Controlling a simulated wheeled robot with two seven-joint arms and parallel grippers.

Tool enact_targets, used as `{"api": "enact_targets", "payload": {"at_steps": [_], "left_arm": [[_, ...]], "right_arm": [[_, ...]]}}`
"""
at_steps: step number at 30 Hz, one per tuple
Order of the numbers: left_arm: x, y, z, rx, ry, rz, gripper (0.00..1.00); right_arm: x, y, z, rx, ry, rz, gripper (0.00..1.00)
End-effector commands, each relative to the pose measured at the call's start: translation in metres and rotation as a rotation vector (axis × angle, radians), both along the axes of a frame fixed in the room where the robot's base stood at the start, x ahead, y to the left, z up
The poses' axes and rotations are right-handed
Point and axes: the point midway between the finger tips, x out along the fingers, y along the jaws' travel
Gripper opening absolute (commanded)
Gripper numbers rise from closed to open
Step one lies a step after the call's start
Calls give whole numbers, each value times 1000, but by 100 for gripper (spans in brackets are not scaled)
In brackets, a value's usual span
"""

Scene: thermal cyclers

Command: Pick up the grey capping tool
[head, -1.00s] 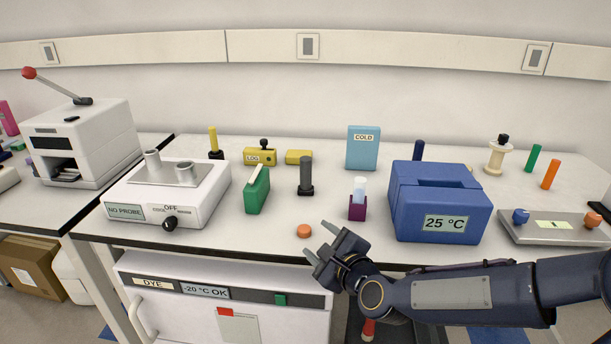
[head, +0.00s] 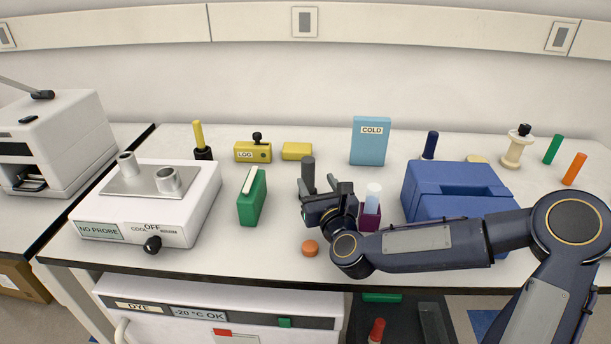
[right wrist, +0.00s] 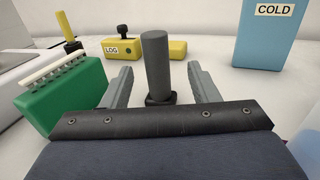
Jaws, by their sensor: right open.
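The grey capping tool (head: 308,173) stands upright on the bench, a grey cylinder on a black base. The right wrist view shows it (right wrist: 157,65) upright between the fingers of my right gripper (right wrist: 158,85). The fingers are open, one on each side, with gaps to the tool. In the head view my right gripper (head: 321,184) reaches in low from the right and covers the lower part of the tool. My left gripper is not in view.
A green rack (head: 252,199) stands left of the tool, and a purple holder with a pale tube (head: 373,195) stands close to the right of my gripper. An orange cap (head: 310,248) lies in front. Yellow LOG box (head: 250,153) and blue COLD box (head: 370,142) are behind.

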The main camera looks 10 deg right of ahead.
Motion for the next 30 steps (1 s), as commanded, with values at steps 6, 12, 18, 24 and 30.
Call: {"api": "enact_targets", "payload": {"at_steps": [6,12,18,24,30], "left_arm": [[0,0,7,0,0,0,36],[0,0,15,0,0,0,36],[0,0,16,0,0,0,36],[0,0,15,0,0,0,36],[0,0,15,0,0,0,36]], "right_arm": [[26,5,3,-1,1,2,55],[55,9,5,-1,1,0,55],[65,10,4,-3,0,2,55],[64,10,3,-4,0,1,48],[64,10,4,-4,0,1,22]]}}
